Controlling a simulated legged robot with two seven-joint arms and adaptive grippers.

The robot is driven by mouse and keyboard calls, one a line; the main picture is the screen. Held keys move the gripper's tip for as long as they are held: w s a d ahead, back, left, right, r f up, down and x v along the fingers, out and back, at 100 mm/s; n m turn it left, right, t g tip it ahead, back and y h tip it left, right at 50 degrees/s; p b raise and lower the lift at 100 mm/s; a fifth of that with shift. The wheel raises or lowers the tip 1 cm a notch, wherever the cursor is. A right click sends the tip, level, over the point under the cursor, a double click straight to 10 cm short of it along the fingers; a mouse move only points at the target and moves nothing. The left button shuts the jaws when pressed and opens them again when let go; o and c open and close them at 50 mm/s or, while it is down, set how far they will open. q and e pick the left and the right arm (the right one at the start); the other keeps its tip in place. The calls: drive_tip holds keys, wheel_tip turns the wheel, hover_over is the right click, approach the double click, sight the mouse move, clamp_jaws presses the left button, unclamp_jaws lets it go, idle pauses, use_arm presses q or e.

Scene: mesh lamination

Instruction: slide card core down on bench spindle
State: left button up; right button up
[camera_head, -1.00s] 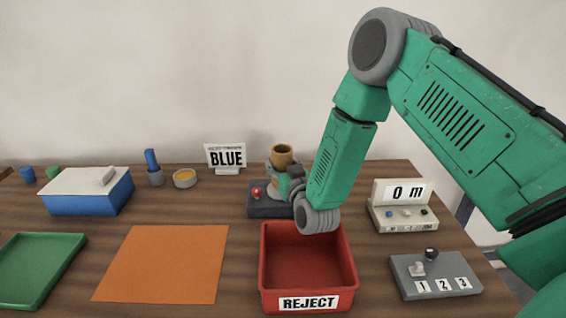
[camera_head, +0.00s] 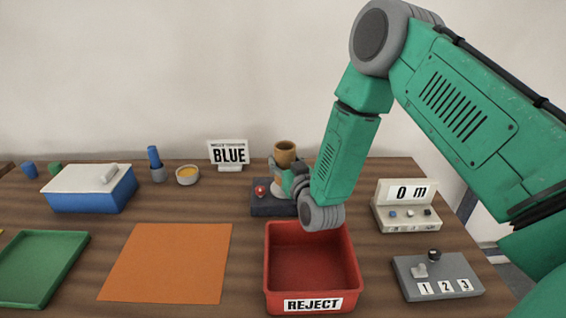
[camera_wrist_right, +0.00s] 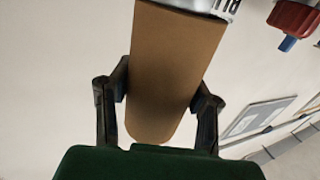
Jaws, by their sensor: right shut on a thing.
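The brown card core (camera_head: 285,148) stands upright above a dark base with a red button (camera_head: 262,190) at the back centre. My right gripper (camera_head: 281,178) is around the core's lower part and hides much of what lies below it. In the right wrist view the core (camera_wrist_right: 175,55) sits between the two dark fingers of my right gripper (camera_wrist_right: 162,92), which is shut on it. The spindle itself cannot be made out behind the gripper and core. My left gripper is not in view.
A red REJECT tray (camera_head: 312,305) stands in front of the base. An orange mat (camera_head: 168,262), green tray (camera_head: 40,268) and blue box (camera_head: 92,195) lie left. A BLUE sign (camera_head: 229,154) stands behind. A meter (camera_head: 405,206) and switch panel (camera_head: 438,277) are right.

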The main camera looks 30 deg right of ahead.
drive_tip(key=shift+d+r, duration=0.1)
drive_tip(key=shift+r, duration=0.2)
drive_tip(key=o, duration=1.2)
drive_tip(key=shift+d, duration=0.1)
drive_tip(key=shift+o, duration=0.2)
wheel_tip(320, 180, up, 10)
